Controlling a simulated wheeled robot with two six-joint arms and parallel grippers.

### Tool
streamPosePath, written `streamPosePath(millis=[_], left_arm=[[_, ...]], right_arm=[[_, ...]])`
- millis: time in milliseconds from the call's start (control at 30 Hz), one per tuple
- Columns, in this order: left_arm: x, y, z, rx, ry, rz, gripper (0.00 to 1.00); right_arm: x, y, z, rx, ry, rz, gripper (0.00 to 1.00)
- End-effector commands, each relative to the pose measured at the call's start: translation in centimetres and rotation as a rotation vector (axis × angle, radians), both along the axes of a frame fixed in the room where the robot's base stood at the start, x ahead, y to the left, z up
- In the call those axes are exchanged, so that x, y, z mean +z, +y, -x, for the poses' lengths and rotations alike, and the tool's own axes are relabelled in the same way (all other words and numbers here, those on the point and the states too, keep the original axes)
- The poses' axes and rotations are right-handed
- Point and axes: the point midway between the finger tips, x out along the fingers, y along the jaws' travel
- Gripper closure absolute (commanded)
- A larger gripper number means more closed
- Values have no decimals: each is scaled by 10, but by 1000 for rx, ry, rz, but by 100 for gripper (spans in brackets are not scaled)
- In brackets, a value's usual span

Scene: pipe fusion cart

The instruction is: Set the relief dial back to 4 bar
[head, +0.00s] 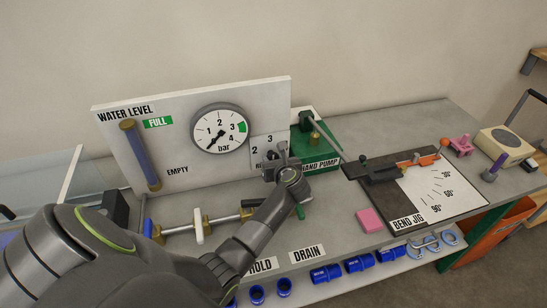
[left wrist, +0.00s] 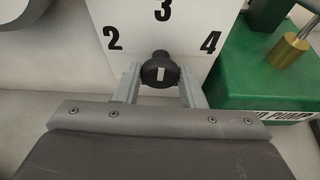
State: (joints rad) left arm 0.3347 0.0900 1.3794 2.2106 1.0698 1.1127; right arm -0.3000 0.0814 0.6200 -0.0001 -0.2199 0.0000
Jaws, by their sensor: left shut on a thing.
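The relief dial is a dark round knob (left wrist: 159,66) with a short white mark on its face. It sits on a white plate (left wrist: 163,12) with 2 at left, 3 above and 4 at right. The mark looks roughly upright, in line with the 3. My left gripper (left wrist: 160,76) has a finger on each side of the knob and is shut on it. In the head view my left gripper (head: 282,160) covers the knob, the 4 and part of the plate's label. My right gripper is not in view.
A pressure gauge (head: 221,131) on the white panel has its needle pointing low left. The green hand pump (head: 318,150) stands close right of my left gripper. Valve pipework (head: 198,227) lies below the panel. The bend jig (head: 440,192) is farther right.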

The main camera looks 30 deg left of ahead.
Motion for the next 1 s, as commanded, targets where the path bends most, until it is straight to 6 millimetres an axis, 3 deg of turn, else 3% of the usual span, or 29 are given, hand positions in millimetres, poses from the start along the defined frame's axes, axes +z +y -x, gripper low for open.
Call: streamPosePath(millis=[333,1000], left_arm=[[-1,-2,-3,-1,250,-216,87],[-3,-3,-4,0,671,-575,87]], right_arm=[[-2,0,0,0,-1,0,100],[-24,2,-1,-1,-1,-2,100]])
